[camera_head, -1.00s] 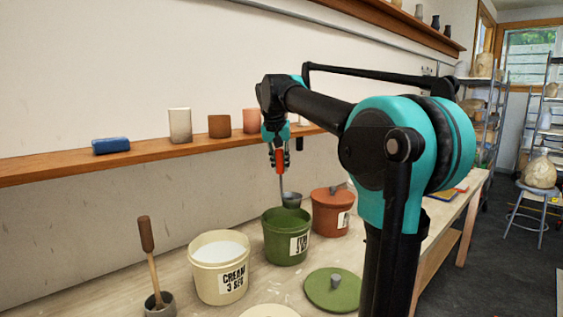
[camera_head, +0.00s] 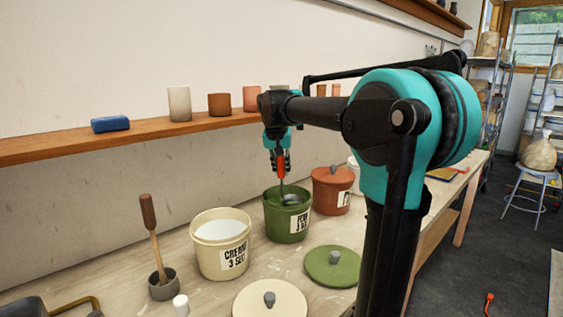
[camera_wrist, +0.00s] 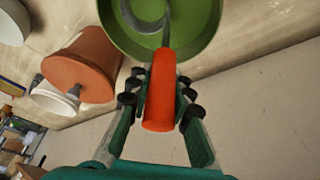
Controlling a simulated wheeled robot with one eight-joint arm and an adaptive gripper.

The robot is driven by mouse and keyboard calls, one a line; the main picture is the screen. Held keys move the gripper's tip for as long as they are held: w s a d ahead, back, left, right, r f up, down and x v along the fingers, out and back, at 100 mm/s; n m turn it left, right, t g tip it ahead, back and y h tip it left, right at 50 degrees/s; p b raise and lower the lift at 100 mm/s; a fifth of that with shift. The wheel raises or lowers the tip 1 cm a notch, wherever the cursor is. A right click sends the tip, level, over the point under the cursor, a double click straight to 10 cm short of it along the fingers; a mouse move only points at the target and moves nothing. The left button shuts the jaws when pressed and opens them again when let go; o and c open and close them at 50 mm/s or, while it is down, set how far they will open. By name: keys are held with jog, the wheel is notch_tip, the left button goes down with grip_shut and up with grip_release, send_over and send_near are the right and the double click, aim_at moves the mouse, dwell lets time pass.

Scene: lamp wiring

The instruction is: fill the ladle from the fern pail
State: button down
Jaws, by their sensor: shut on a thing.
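The green fern pail (camera_head: 287,226) stands open on the bench in the head view, with a partly hidden label on its front. My gripper (camera_head: 280,160) is above it, shut on the orange handle of the ladle (camera_head: 282,168). The ladle hangs upright and its grey bowl (camera_head: 291,199) is inside the pail's mouth. In the wrist view my gripper (camera_wrist: 160,95) has the orange handle (camera_wrist: 161,100) between its fingers, and the ladle's grey hook-shaped end (camera_wrist: 148,22) shows against the green inside of the pail (camera_wrist: 205,40). I cannot tell whether the bowl holds liquid.
A cream pail (camera_head: 221,255) of white liquid stands left of the fern pail, and a lidded terracotta pail (camera_head: 332,195) stands right. A green lid (camera_head: 331,268) and a cream lid (camera_head: 262,303) lie in front. A wooden-handled tool stands in a grey cup (camera_head: 163,285). A shelf (camera_head: 60,148) runs behind.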

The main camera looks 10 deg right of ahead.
aim_at(281, 178)
jog(key=shift+f, duration=1.95)
jog(key=shift+r, duration=0.1)
jog(key=shift+r, duration=5.65)
jog(key=shift+r, duration=1.3)
jog(key=shift+d, duration=0.1)
